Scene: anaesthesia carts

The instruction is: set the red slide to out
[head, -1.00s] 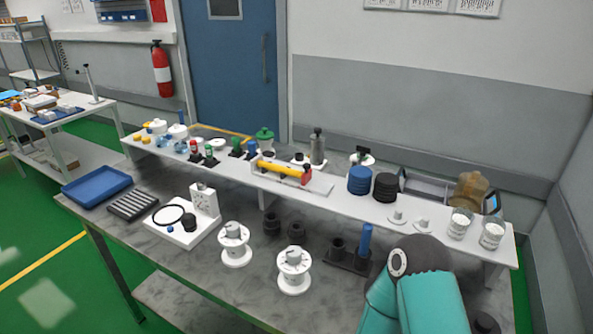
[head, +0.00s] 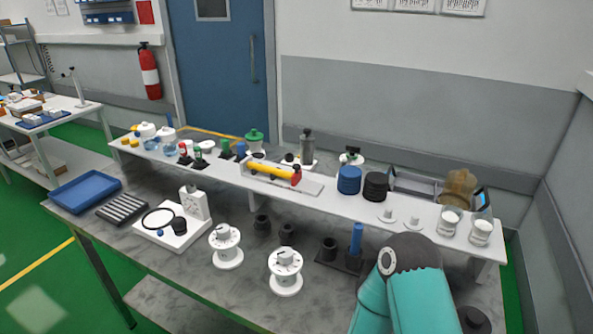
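A red block (head: 296,178) sits at the right end of a yellow bar (head: 268,171). Both lie on a white rail-like base (head: 313,187) on the raised white shelf, near its middle. I take the red block to be the red slide; its exact position along the base is too small to read. A teal arm of mine comes in at the lower right of the head view, well to the right of the red block and nearer the camera. No fingers show on it. Neither of my grippers is in view.
Along the white shelf (head: 345,212) stand a blue stack (head: 349,180), a black stack (head: 375,186) and small bottles. On the grey table are white spools (head: 226,247), dark cups, a blue post (head: 356,239) and a blue tray (head: 85,192). The front-left tabletop has bare areas.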

